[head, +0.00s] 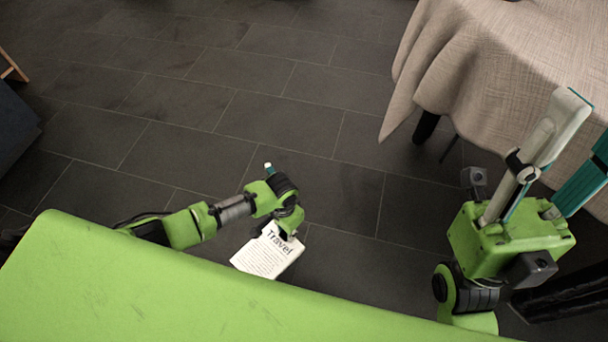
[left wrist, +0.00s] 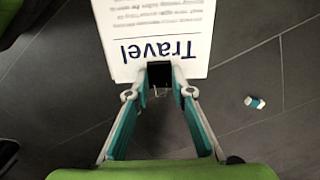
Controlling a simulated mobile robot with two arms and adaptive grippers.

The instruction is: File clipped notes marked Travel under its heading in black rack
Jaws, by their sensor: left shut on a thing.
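The clipped notes (head: 265,258) are a white sheet or pad headed "Travel" in dark blue letters, with smaller print below. My left gripper (head: 287,232) is shut on their headed edge and holds them over the floor. In the left wrist view, the notes (left wrist: 160,30) extend away from the fingertips (left wrist: 160,85), with the heading upside down. A black clip (left wrist: 160,74) shows at the held edge between the fingertips. My right gripper (head: 582,125) is open and empty at the right, its fingers spread in front of the tablecloth. I see no black rack.
A table with a beige cloth (head: 490,65) stands at the upper right, a dark leg under it. Dark furniture (head: 14,125) stands at the left edge. A small white and teal item (left wrist: 255,102) lies on the floor. The tiled floor (head: 240,100) between is clear.

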